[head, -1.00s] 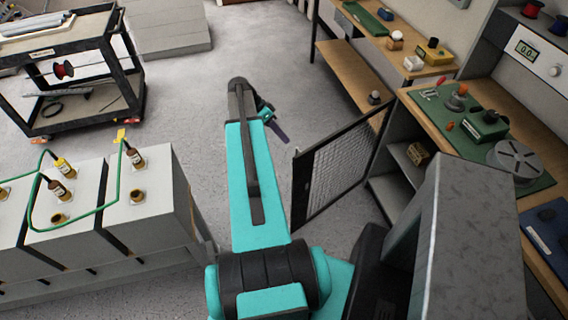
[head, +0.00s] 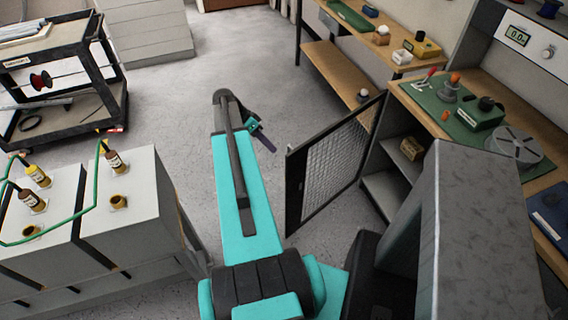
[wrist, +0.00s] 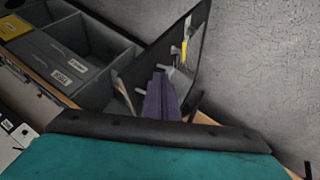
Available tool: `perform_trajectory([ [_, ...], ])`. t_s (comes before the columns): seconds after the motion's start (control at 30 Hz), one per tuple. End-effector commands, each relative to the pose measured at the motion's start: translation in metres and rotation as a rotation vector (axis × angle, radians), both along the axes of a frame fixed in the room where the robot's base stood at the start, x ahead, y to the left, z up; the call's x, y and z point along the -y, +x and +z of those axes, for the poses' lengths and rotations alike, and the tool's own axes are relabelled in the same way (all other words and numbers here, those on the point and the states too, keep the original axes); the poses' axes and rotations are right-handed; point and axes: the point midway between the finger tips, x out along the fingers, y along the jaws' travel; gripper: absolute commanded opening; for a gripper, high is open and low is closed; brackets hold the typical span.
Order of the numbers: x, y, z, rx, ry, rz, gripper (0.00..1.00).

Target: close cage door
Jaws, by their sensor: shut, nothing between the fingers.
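The cage door (head: 335,165) is a dark-framed wire mesh panel. In the head view it stands upright and swung out into the floor area, left of the right-hand workbench. My gripper (head: 262,138) is at the end of my teal arm, left of the door's upper free edge, with a visible gap between them. In the wrist view my purple fingers (wrist: 161,98) are together and hold nothing.
White cabinets with terminals and green cables (head: 130,215) stand at left. A black cart (head: 62,85) stands behind them. The workbench (head: 480,150) at right carries a green mat and tools. Open grey floor lies beyond my gripper. The wrist view shows grey compartments (wrist: 60,60).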

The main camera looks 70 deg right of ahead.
Motion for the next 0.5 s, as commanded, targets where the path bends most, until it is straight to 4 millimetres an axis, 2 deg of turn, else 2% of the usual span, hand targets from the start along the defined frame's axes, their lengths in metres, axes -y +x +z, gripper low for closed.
perform_trajectory([
  [0.5, 0.0004, -0.0054, -0.0067, 0.0, 0.001, 0.001, 0.0],
])
